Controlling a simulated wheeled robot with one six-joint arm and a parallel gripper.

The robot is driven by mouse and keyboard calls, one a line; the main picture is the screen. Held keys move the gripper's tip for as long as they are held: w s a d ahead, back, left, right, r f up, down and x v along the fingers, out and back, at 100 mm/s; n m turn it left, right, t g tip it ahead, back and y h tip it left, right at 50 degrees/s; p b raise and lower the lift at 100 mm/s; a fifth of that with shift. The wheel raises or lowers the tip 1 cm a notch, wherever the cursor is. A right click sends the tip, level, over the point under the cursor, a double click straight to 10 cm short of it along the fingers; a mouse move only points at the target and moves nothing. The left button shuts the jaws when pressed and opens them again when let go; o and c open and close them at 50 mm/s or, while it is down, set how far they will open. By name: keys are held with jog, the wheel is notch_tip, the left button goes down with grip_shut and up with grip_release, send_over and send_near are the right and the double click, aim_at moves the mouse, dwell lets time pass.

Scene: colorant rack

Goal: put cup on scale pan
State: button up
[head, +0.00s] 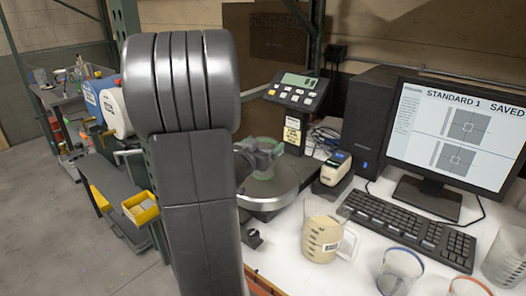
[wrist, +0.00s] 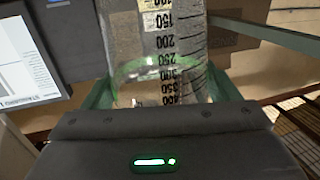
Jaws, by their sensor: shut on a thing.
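My gripper (head: 262,157) is shut on a clear cup with a green rim (head: 268,143). In the wrist view the cup (wrist: 160,45) stands between the two fingers, with black graduation marks and numbers that appear upside down. The round silver scale pan (head: 268,204) lies below the gripper and the cup in the head view. The scale's display head (head: 297,91) stands behind it. My arm hides the left part of the pan. I cannot tell whether the cup's base touches the pan.
A pitcher of cream-coloured liquid (head: 322,240) stands right of the pan, near a small label-printer-like device (head: 335,170). A keyboard (head: 410,228), monitor (head: 456,135) and computer tower (head: 375,115) fill the right. Other clear cups, one blue-rimmed (head: 398,272), stand at the front right.

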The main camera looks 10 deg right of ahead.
jog(key=shift+f, duration=0.55)
jog(key=shift+f, duration=0.1)
jog(key=o, duration=1.1)
jog(key=shift+a, duration=0.1)
jog(key=v, duration=1.2)
jog(key=shift+b, duration=0.45)
